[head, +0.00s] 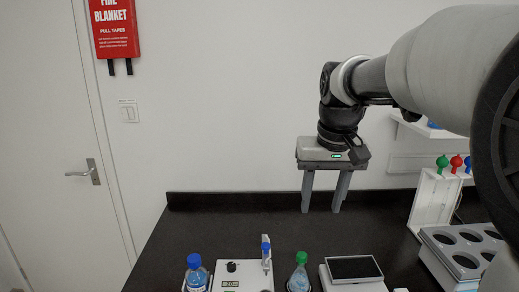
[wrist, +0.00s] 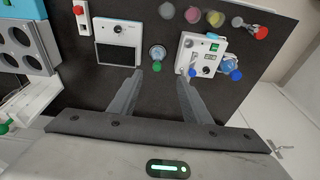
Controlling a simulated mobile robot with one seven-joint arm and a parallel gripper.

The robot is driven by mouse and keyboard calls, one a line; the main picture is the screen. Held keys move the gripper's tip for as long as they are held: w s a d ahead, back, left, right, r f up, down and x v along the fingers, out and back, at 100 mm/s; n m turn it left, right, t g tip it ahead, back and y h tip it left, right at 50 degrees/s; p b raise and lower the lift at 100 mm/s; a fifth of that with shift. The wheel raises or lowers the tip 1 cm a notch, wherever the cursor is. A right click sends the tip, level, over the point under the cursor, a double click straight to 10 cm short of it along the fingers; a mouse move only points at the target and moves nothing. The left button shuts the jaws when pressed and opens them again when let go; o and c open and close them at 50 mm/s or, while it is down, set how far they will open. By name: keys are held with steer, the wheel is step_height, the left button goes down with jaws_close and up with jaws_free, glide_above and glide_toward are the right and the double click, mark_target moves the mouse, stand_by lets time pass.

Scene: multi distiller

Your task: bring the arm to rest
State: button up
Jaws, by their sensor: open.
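My gripper (head: 322,208) hangs from the arm above the back of the black bench, fingers pointing down. Its two grey fingers are apart with nothing between them. In the wrist view my gripper (wrist: 157,82) also shows open and empty, with the bench beyond the fingertips. My arm reaches in from the right side of the head view.
The black bench (head: 200,225) holds a blue-capped bottle (head: 196,272), a white device (head: 243,275), a green-capped flask (head: 299,274), a device with a dark screen (head: 354,270) and a rack with round holes (head: 462,252). The bench's back left is clear.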

steer(key=s+t+p, duration=0.3)
steer(key=s, duration=1.5)
steer(key=shift+s+f, duration=0.4)
steer(key=shift+f, duration=0.05)
